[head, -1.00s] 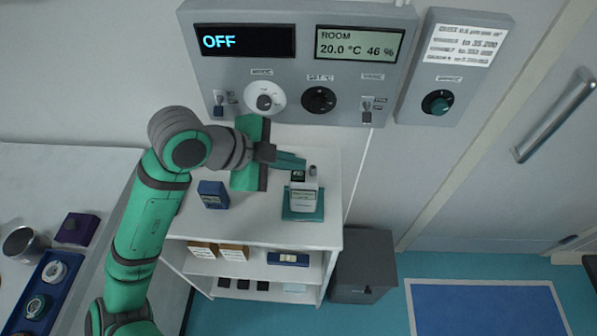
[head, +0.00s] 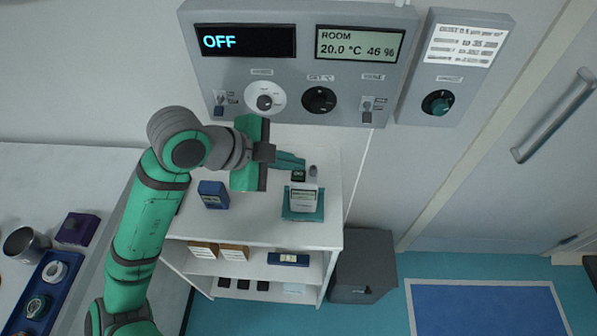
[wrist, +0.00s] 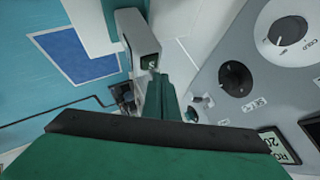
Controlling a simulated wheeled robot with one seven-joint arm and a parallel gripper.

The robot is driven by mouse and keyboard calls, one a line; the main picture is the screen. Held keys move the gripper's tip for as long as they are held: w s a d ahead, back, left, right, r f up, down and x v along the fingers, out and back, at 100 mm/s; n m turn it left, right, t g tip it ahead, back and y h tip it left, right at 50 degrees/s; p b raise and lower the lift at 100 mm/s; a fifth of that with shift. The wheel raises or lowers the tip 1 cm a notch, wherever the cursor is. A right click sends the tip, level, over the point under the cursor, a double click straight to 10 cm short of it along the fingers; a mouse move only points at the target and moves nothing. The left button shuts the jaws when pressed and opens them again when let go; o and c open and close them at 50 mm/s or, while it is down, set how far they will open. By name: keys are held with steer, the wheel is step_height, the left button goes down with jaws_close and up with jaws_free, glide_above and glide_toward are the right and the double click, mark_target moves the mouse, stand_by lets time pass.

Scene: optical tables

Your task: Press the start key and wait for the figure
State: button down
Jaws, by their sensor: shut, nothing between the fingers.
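The marks on that display are too small to read surely. My gripper (head: 300,163) is shut and empty, its fingertips right at the instrument's top end beside the display. The wrist view shows the fingers (wrist: 155,73) reaching the instrument (wrist: 130,32) at its dark display (wrist: 149,62). I cannot make out a start key or tell whether the fingertips touch it.
A grey wall panel (head: 290,70) reads OFF and room 20.0 °C, 46 %, with knobs and switches below. A second panel (head: 452,75) has a printed notice and a green knob. A blue device (head: 213,195) stands on the shelf unit's top (head: 255,225), left of the instrument.

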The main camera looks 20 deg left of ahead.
mark_target(294, 176)
steer(key=shift+f, duration=0.1)
stand_by(0.3)
steer(key=shift+f, duration=0.35)
steer(key=shift+f, duration=0.4)
stand_by(0.7)
stand_by(0.3)
steer(key=shift+r, duration=0.85)
steer(key=shift+r, duration=0.1)
steer(key=shift+r, duration=2.4)
steer(key=shift+d, duration=0.1)
